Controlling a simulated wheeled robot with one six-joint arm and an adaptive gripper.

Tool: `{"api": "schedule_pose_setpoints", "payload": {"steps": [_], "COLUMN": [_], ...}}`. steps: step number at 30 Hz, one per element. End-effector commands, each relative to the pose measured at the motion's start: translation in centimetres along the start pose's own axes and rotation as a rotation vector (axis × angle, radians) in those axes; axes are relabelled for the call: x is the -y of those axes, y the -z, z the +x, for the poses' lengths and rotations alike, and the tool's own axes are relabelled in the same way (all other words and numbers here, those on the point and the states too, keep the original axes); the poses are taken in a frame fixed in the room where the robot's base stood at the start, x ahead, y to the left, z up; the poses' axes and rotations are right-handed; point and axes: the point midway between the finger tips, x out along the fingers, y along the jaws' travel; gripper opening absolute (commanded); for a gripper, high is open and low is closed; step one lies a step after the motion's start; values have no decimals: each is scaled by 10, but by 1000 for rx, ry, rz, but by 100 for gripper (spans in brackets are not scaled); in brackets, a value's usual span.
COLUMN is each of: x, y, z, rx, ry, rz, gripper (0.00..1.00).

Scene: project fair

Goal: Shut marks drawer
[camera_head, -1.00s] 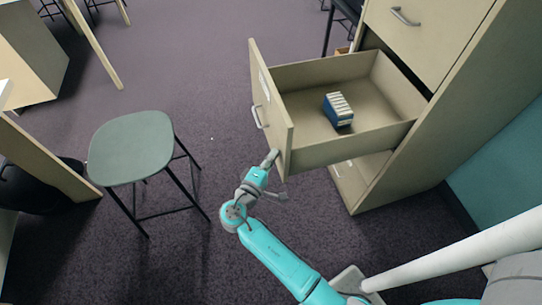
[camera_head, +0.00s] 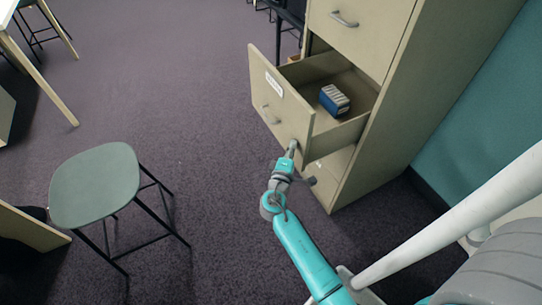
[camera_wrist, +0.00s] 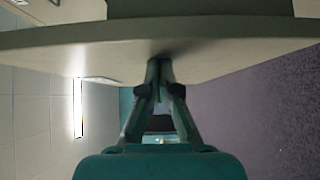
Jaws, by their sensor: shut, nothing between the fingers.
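The marks drawer (camera_head: 284,115) is a beige cabinet drawer with a white label and a metal handle (camera_head: 269,114). It stands partly open, and a blue box with pale tops (camera_head: 334,100) lies inside it. My gripper (camera_head: 292,147) is shut and empty, at the right part of the drawer front, below the rim. In the wrist view, my gripper's fingers (camera_wrist: 159,72) meet at the drawer panel (camera_wrist: 220,60) and appear to touch it. The label text is too small to read.
The beige cabinet (camera_head: 385,110) has a closed drawer with a handle (camera_head: 343,19) above. A green-topped stool (camera_head: 95,185) stands at the left. The purple carpet (camera_head: 185,100) in front of the drawer is clear. A teal wall (camera_head: 470,120) is at the right.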

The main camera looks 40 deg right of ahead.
Motion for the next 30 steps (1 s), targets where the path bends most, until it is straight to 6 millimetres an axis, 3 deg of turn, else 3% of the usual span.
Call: {"api": "schedule_pose_setpoints", "payload": {"steps": [1, 18, 30], "x": [0, 0, 0], "y": [-14, -126, -179], "z": [12, 124, 179], "rx": [9, 8, 2], "ry": [0, -1, 0], "rz": [0, 1, 1], "gripper": [0, 0, 0]}}
